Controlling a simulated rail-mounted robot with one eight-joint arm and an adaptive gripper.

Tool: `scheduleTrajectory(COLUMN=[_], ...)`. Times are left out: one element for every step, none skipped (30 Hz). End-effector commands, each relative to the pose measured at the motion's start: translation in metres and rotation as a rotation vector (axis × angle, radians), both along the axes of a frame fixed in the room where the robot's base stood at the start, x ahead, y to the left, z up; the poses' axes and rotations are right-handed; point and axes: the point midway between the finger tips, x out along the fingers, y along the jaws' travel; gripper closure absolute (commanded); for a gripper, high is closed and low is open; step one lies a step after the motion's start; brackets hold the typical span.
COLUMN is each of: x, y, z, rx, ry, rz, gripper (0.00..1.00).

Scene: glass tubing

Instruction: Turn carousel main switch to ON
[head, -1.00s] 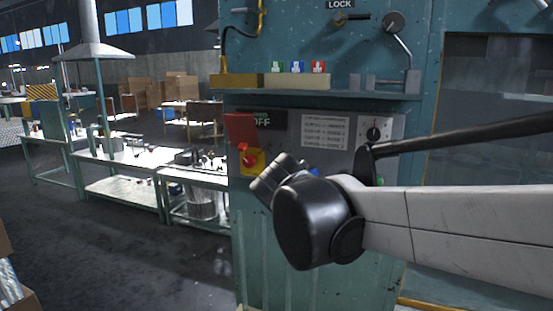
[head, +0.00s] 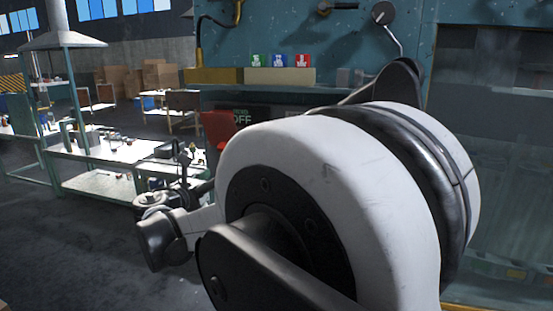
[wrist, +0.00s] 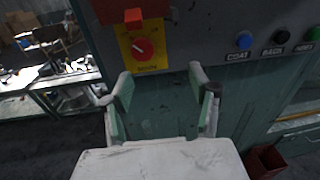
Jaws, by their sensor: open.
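The main switch is a red rotary knob (wrist: 141,47) on a yellow plate (wrist: 146,67), seen at the upper middle of the wrist view. In the head view the red cover (head: 217,130) shows beside a dark sign (head: 243,118) reading OFF, while my arm hides the knob. My gripper (wrist: 161,84) is open and empty in the wrist view, its two fingers spread below the plate and slightly to its right. The fingers look apart from the knob. The head view does not clearly show the fingers.
To the right of the switch are a blue button (wrist: 244,40) and a black button (wrist: 281,37) on the grey panel. A shelf with green, blue and red labelled blocks (head: 280,61) is above. Work tables (head: 100,150) stand at the left, with open floor in front.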

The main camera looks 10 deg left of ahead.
Motion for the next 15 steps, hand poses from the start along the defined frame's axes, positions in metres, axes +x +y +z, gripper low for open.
scheduleTrajectory(x=[-0.004,-0.006,-0.007,-0.009,-0.009,-0.010,-0.009,-0.007,-0.005,-0.002,0.002,0.008,0.012,0.017,0.024], y=[0.017,0.023,0.030,0.034,0.037,0.040,0.040,0.041,0.040,0.039,0.038,0.037,0.036,0.035,0.034], z=[-0.003,-0.004,-0.006,-0.007,-0.007,-0.008,-0.008,-0.008,-0.008,-0.008,-0.008,-0.008,-0.008,-0.007,-0.007], rx=[-0.036,-0.058,-0.079,-0.092,-0.102,-0.111,-0.115,-0.117,-0.118,-0.117,-0.117,-0.116,-0.116,-0.116,-0.115], ry=[-0.009,-0.015,-0.021,-0.023,-0.026,-0.029,-0.030,-0.031,-0.031,-0.031,-0.030,-0.030,-0.030,-0.030,-0.029], rz=[0.020,0.027,0.036,0.041,0.044,0.048,0.048,0.049,0.049,0.048,0.047,0.045,0.045,0.046,0.046], gripper=[0.44,0.44,0.44,0.44,0.44,0.44,0.44,0.44,0.44,0.44,0.44,0.44,0.44,0.44,0.44])
